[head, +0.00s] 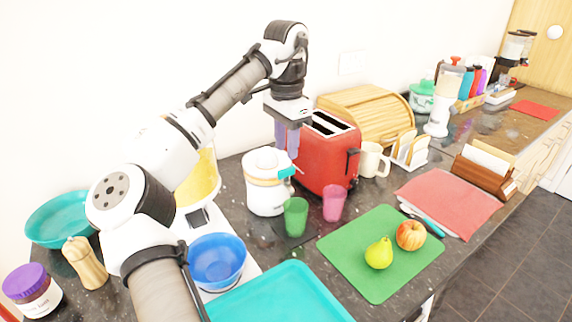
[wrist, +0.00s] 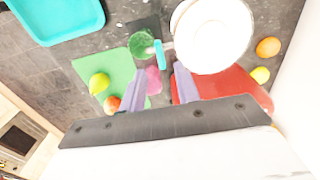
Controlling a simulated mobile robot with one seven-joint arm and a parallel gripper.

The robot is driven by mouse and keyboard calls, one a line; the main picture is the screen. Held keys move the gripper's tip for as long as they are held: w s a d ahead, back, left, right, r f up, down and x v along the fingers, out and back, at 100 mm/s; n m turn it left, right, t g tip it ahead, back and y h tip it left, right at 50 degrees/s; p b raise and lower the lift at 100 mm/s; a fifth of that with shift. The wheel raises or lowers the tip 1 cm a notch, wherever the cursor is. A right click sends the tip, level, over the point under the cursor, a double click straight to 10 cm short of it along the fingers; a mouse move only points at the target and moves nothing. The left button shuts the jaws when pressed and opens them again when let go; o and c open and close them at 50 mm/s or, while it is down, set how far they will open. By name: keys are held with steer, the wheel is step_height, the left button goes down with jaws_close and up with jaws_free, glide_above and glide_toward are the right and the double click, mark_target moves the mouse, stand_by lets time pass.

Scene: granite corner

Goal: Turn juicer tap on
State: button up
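The white juicer (head: 262,195), with a pale orange band, stands on the dark counter left of the red toaster. Its teal tap (head: 286,172) sticks out to the right, above the green cup (head: 295,217). In the wrist view, the juicer (wrist: 212,35) is a white round shape at the top, and the tap (wrist: 159,54) lies just beyond my fingertips. My gripper (head: 287,138) points down above and behind the tap, beside the toaster. In the wrist view, my gripper (wrist: 160,84) has its purple-grey fingers apart with nothing held between them.
The red toaster (head: 325,160) is close to my gripper's right. A pink cup (head: 334,203) stands beside the green cup. A green board (head: 352,265) holds a pear and an apple. A blue bowl (head: 217,260) and a teal tray (head: 285,298) lie toward the front.

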mark_target(286, 169)
steer(key=shift+f, duration=2.8)
jaws_close()
